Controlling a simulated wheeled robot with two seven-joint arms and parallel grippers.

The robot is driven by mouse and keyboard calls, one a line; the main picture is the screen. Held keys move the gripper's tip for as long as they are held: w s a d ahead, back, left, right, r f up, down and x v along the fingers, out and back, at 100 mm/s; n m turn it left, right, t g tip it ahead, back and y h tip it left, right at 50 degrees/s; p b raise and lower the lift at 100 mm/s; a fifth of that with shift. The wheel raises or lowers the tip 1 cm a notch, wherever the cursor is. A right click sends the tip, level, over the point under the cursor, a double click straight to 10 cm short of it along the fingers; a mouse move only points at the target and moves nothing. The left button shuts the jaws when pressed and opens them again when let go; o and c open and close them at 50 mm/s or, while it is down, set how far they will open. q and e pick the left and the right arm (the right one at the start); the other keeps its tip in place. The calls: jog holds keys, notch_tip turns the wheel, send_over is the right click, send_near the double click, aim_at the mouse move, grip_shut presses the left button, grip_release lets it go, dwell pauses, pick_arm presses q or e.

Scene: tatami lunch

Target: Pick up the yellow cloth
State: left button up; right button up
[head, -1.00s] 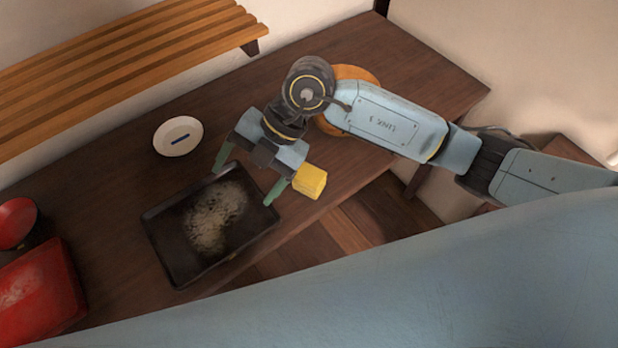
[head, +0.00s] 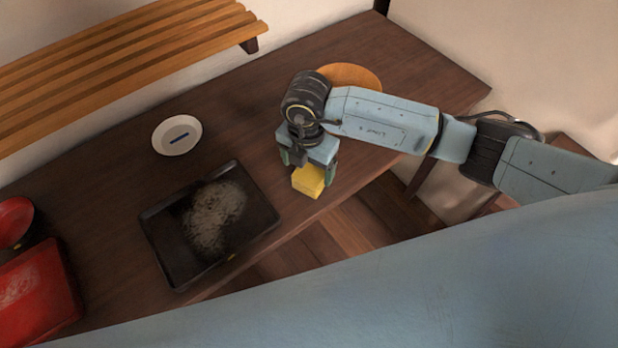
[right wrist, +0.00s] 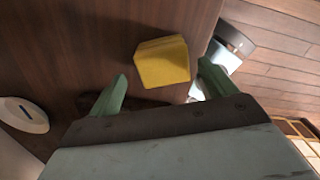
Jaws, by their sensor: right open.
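The yellow cloth (head: 309,180) is a small folded block on the dark wooden table, close to its front edge. It also shows in the right wrist view (right wrist: 163,62), just beyond the fingertips and between their lines. My right gripper (head: 307,172) is above and behind the cloth in the head view, with its green fingers spread. In the right wrist view the open fingers (right wrist: 160,85) have nothing between them, and the cloth lies nearer the right finger. The gripper hides part of the cloth's far side in the head view. My left gripper is not in view.
A black tray (head: 150,222) with a greyish worn patch sits left of the cloth. A white dish (head: 160,147) with a blue mark is behind it. An orange round mat (head: 362,76) lies behind my right arm. Red items (head: 38,300) are at the far left. A slatted bench (head: 120,60) stands behind.

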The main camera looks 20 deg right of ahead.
aim_at(309, 173)
jog(key=f, duration=0.4)
jog(key=shift+s+d, duration=0.15)
jog(key=shift+s, duration=0.05)
jog(key=shift+f+b, duration=0.3)
jog(key=shift+f, duration=0.15)
jog(key=shift+c, duration=0.7)
jog(key=c, duration=1)
jog(key=shift+w+r, duration=0.1)
jog(key=shift+r, duration=0.15)
notch_tip(309, 173, up, 9)
jog(key=shift+f+p, duration=0.2)
jog(key=shift+p, duration=0.45)
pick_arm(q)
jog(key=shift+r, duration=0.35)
pick_arm(e)
jog(key=shift+r, duration=0.5)
